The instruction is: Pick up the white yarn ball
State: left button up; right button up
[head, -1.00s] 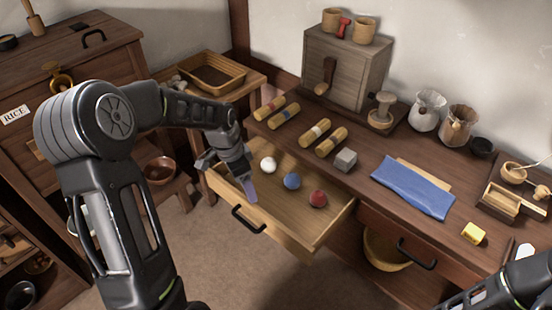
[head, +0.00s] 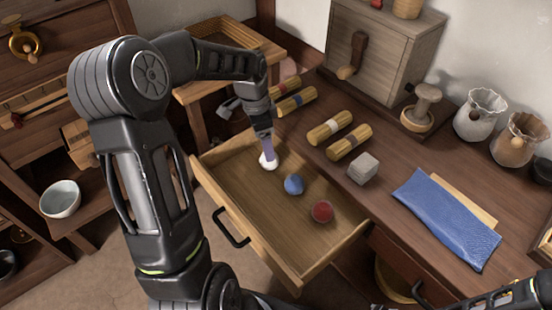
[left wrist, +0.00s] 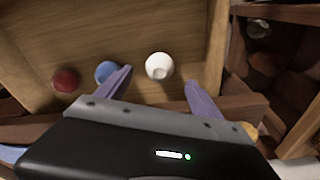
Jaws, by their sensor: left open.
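The white yarn ball (head: 268,161) lies in the open drawer (head: 224,198), near its left back part. The blue ball (head: 293,184) and the red ball (head: 322,211) lie in a row with it. My left gripper (head: 266,153) points down over the white ball, and a purple finger partly covers it. In the left wrist view the white ball (left wrist: 159,66) shows between and beyond the two spread fingers of my left gripper (left wrist: 158,83), with nothing held. The blue ball (left wrist: 107,72) is close beside one finger. My right arm shows at the lower right, but its fingers are not visible.
The drawer's walls and front with a black handle (head: 231,228) surround the balls. Several bundles (head: 330,127), a grey block (head: 363,168) and a blue cloth (head: 446,219) lie on the worktop behind. A white bowl (head: 60,198) stands at left.

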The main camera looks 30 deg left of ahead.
pick_arm(q)
jog(key=shift+w+d+f, duration=0.1)
jog(key=shift+f, duration=1.15)
jog(key=shift+f, duration=0.1)
jog(key=f, duration=0.1)
jog(key=f+b, duration=0.1)
jog(key=f, duration=0.1)
jog(key=w+f, duration=0.1)
jog(key=f, duration=0.1)
jog(key=shift+d+b, duration=0.35)
jog(key=shift+c, duration=0.4)
jog(key=c, duration=1.3)
